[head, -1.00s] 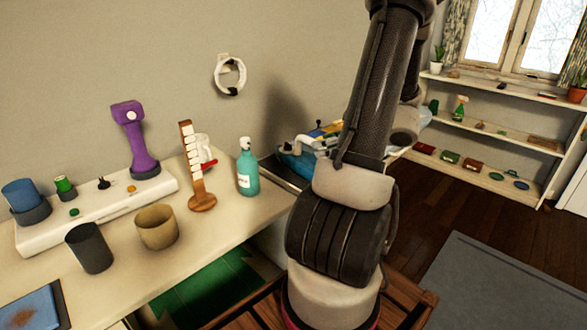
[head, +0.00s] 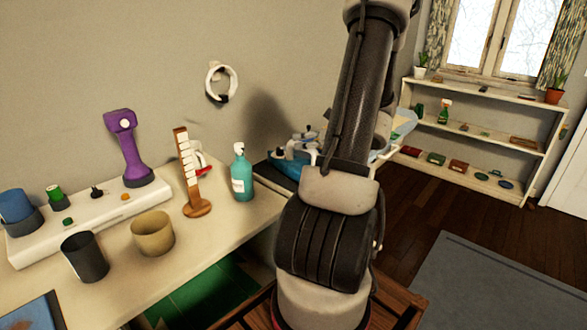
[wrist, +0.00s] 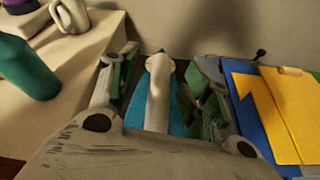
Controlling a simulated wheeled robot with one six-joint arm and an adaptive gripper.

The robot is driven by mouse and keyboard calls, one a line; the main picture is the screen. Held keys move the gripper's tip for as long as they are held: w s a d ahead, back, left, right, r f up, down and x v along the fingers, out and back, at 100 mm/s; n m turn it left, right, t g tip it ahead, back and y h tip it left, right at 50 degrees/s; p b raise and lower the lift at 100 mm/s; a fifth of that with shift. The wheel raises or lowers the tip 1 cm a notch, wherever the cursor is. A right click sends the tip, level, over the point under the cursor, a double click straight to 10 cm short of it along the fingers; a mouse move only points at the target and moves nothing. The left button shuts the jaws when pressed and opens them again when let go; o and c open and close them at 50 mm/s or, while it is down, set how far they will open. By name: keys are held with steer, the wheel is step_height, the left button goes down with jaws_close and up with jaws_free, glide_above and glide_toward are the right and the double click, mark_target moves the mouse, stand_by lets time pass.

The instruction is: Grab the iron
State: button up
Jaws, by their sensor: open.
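The iron, blue with a pale handle, shows in the wrist view (wrist: 158,90) between the two fingers of my gripper (wrist: 160,78). The gripper is open, with one finger on each side of the pale handle. I cannot tell whether either finger touches it. In the head view the iron's blue body (head: 287,172) shows just left of my arm, beyond the counter end. My arm hides part of it there.
A teal pump bottle (head: 242,173) stands left of the iron, beside a wooden stand with white pieces (head: 190,175). A blue and yellow item (wrist: 270,105) lies close to the gripper's right. A white mug (wrist: 72,14) stands at left. Open shelves (head: 475,125) stand at the far right.

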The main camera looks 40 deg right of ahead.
mark_target(297, 142)
steer(key=x, duration=0.5)
steer(key=shift+d+f, duration=0.1)
steer(key=shift+f, duration=0.25)
jaws_close()
